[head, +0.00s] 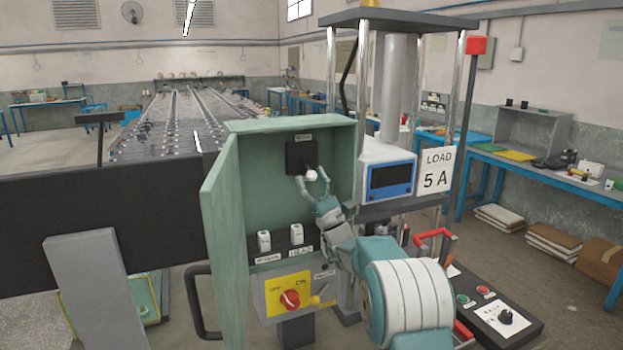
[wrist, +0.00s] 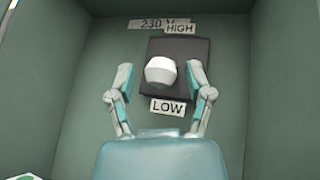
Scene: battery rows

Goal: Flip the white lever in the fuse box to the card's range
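The open green fuse box (head: 262,185) stands in the middle of the head view. A white lever (wrist: 161,70) with a rounded knob sits on a black plate (wrist: 190,80) on its back wall. A HIGH label (wrist: 180,28) is above the plate and a LOW label (wrist: 168,107) below it. The knob also shows in the head view (head: 311,176). My gripper (wrist: 159,78) is open, one finger on each side of the knob, with visible gaps in the wrist view. The white card (head: 436,171) reads "LOAD 5 A".
The box's door (head: 222,225) hangs open on the left. Two white fuses (head: 264,240) stand on the box's lower ledge. Below are a red rotary switch (head: 289,299) on a yellow plate and, at right, a control panel (head: 492,306). A blue-screened meter (head: 390,178) stands right of the box.

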